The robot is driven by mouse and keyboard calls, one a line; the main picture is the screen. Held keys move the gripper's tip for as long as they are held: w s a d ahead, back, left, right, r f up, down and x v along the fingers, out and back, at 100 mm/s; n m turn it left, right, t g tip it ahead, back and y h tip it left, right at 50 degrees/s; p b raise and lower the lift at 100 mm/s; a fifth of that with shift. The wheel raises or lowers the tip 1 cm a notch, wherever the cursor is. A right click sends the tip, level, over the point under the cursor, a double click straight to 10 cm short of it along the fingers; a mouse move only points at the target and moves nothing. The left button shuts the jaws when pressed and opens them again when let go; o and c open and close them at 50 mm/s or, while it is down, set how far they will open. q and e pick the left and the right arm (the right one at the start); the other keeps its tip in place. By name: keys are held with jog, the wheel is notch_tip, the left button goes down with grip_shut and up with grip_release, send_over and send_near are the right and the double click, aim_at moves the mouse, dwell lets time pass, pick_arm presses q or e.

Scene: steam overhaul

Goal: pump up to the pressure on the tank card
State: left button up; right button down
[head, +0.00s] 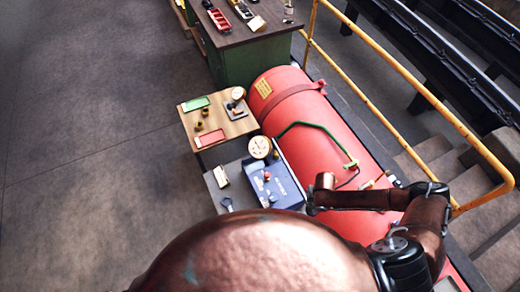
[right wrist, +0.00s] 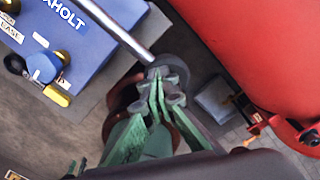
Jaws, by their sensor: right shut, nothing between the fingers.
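In the right wrist view the blue pump box (right wrist: 85,35) has a steel lever (right wrist: 115,28) running to my fingertips. My right gripper (right wrist: 165,85) is shut and empty, close to the lever's end; I cannot tell if they touch. My left gripper is not in view.
A wooden-topped table (head: 235,128) holds a green tray, a red tray and small brass parts. A green cabinet (head: 235,62) stands behind. A green hose (head: 300,125) runs over the tank. A yellow railing (head: 410,62) and steps (head: 470,190) are at right. The left floor is clear.

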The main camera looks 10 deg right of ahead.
notch_tip(320, 180, down, 2)
jog(key=shift+f+b, duration=0.1)
jog(key=shift+b, duration=0.45)
notch_tip(320, 180, up, 17)
jog(key=p, duration=1)
jog(key=shift+f, duration=0.2)
jog(key=shift+f, duration=0.1)
